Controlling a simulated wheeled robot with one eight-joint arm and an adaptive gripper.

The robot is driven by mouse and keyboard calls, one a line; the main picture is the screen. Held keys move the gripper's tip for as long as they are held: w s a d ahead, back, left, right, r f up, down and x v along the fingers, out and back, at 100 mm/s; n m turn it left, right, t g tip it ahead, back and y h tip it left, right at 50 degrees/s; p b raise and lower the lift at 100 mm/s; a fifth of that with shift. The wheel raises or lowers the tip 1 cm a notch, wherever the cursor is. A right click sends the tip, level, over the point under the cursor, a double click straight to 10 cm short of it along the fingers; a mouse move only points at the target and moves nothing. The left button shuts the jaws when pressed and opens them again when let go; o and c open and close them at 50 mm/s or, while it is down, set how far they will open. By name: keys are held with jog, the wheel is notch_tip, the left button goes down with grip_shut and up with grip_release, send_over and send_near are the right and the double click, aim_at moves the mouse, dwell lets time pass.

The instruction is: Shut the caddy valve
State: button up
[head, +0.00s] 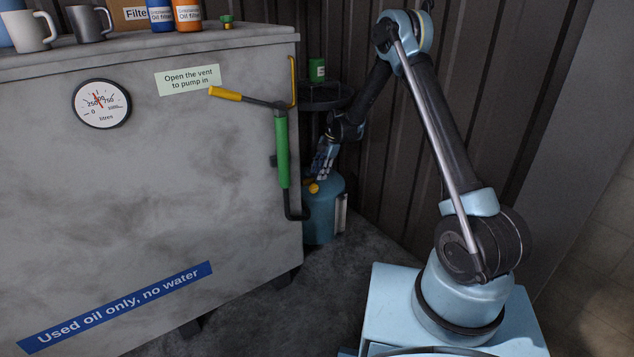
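The caddy is a blue drum (321,222) on the floor, close by the right end of the big grey tank. A small yellow-orange knob (314,188), which looks like its valve, sits at the top of the drum. My gripper (320,176) points down just above the knob, at the end of my arm reaching in from the right. It is small and dark at this distance. I cannot tell whether its fingers touch the knob or are open or shut. Whether the valve is open or shut does not show clearly.
The grey tank (150,200) fills the left, with a green hand pump (282,150) and yellow handle (228,94) on its right end. A corrugated wall stands behind. Floor is clear in front.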

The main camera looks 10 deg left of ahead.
jog(key=shift+v, duration=1.9)
jog(key=shift+d, duration=0.1)
